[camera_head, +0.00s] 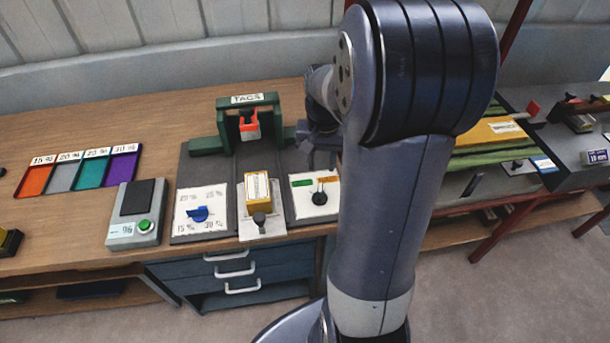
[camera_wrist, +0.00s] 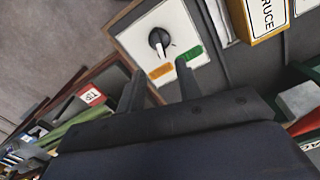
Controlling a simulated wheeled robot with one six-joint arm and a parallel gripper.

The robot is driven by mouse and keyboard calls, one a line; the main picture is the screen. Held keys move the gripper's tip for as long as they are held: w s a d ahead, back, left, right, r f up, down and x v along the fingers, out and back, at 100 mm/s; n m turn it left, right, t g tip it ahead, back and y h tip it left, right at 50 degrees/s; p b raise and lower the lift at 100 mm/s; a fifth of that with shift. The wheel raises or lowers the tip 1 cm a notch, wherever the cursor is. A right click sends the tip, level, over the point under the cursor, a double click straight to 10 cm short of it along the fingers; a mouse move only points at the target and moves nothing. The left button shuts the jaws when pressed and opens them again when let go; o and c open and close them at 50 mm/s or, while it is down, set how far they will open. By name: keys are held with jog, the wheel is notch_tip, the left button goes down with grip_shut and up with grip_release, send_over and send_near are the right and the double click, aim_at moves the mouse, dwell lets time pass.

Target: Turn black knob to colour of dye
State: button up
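The black knob (camera_head: 319,198) sits on a white panel (camera_head: 300,209) with a green patch (camera_head: 302,183) and an orange patch (camera_head: 328,180) behind it. In the wrist view the knob (camera_wrist: 157,40) has a pale pointer directed towards the gap between the green patch (camera_wrist: 189,54) and the orange patch (camera_wrist: 160,71). My gripper (camera_wrist: 158,70) is open and empty, its two fingers apart and overlapping the panel's near edge in that view. Contact with the knob is not seen. In the head view my gripper is dark and partly hidden by my arm. No dye is clearly identifiable.
A yellow block (camera_head: 258,188) stands left of the panel, before a green TAGS frame (camera_head: 247,99) with an orange-red part. A blue knob (camera_head: 199,213) is farther left. Orange, grey, teal and purple trays (camera_head: 90,171) lie at left. Green and yellow boards (camera_head: 490,143) lie at right.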

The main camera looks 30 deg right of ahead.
aim_at(320, 191)
notch_tip(320, 191, down, 10)
jog(key=shift+s+p, duration=0.1)
jog(key=shift+p, duration=0.25)
grip_shut()
dwell(0.4)
